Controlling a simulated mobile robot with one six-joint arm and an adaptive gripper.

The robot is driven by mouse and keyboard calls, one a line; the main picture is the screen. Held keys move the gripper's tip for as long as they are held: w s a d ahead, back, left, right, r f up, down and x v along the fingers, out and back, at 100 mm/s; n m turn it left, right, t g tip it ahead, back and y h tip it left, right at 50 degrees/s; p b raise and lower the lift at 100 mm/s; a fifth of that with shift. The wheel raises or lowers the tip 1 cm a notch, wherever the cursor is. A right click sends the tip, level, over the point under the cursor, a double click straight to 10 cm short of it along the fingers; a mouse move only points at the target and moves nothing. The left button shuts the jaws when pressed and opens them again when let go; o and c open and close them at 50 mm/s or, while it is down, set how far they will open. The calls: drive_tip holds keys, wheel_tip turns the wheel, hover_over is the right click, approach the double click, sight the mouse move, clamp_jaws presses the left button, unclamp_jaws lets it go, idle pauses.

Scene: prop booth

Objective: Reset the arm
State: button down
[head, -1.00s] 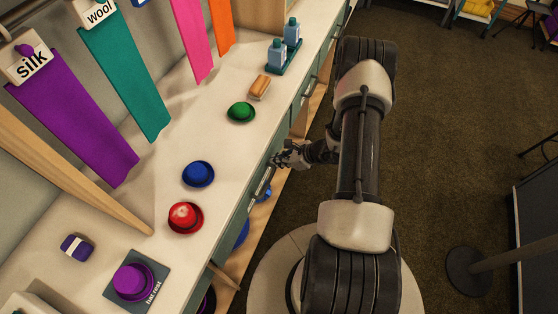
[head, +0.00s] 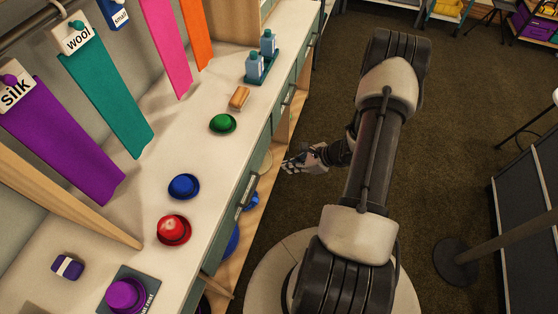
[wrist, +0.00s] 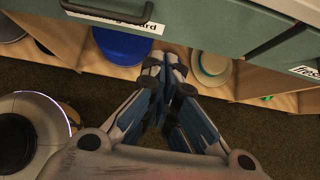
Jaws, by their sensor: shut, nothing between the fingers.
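My arm reaches out over the dark floor beside the counter. My gripper (head: 290,162) is at the end of it, just off the counter's drawer fronts and below the counter top. In the wrist view my gripper (wrist: 166,68) has its fingers together with nothing between them. It points toward the drawer fronts and the open shelf below them. A labelled drawer (wrist: 225,30) with a dark handle is just ahead; part of its label is hidden by the handle.
The counter top (head: 215,175) holds red (head: 173,230), blue (head: 184,187) and green (head: 222,123) hats. A purple hat (head: 125,295) sits on a dark hat rest. Below the drawers, a blue hat (wrist: 122,45) and a pale hat (wrist: 210,66) lie on the shelf.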

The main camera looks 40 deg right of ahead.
drive_tip(key=shift+s+r, duration=0.1)
drive_tip(key=w+a+r+n+g, duration=0.1)
drive_tip(key=a+r+n, duration=0.35)
drive_tip(key=r, duration=0.35)
drive_tip(key=a+r+n+g+y, duration=0.1)
drive_tip(key=a+r+n, duration=0.35)
drive_tip(key=r, duration=0.35)
drive_tip(key=w+a+r+n+g, duration=0.1)
drive_tip(key=a+r+n+g, duration=0.1)
drive_tip(key=a+r+n, duration=0.45)
drive_tip(key=s+a+r+n+h, duration=0.3)
drive_tip(key=s+r+n, duration=0.3)
drive_tip(key=s+r, duration=0.2)
drive_tip(key=s+a+r+n+t+h, duration=0.1)
drive_tip(key=s+a+r+n+h, duration=0.2)
drive_tip(key=s+r+n, duration=0.4)
drive_tip(key=s+r, duration=0.1)
drive_tip(key=s, duration=0.2)
drive_tip(key=shift+r, duration=0.3)
